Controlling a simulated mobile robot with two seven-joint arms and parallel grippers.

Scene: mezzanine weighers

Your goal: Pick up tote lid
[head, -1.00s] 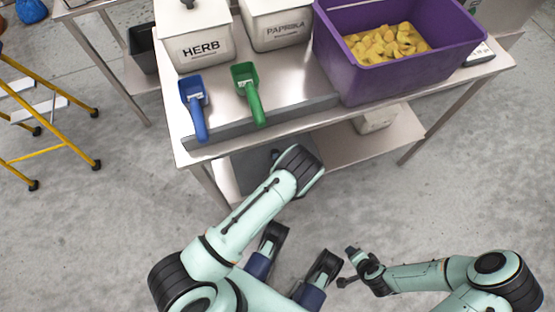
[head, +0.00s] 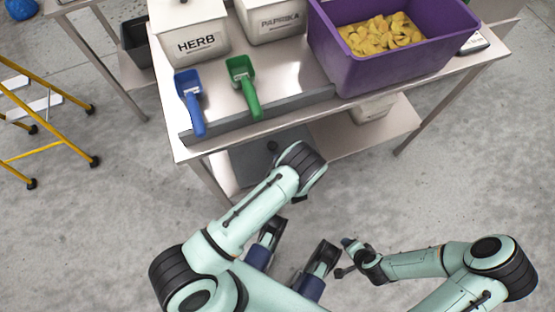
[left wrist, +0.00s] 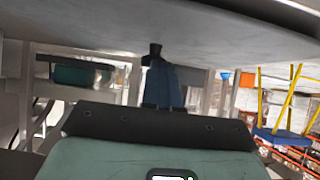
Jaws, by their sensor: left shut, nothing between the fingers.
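A flat dark grey panel (head: 250,166), perhaps the tote lid, lies on the table's lower shelf in the head view. The table's front edge hides its back part. My left gripper (head: 272,146) shows only as a small dark tip over the panel, just below the table edge; my wrist hides the rest. In the left wrist view its blue fingers (left wrist: 155,50) are together and empty, below a broad grey surface. I cannot tell whether it touches the panel. My right gripper (head: 342,258) has its fingers apart and is empty, over the floor.
The steel table (head: 290,125) carries a blue scoop (head: 191,100), a green scoop (head: 244,85), HERB (head: 190,35) and PAPRIKA (head: 272,20) bins and a purple tote (head: 375,75) with yellow pieces. A yellow step frame (head: 45,110) stands left. Floor at right is clear.

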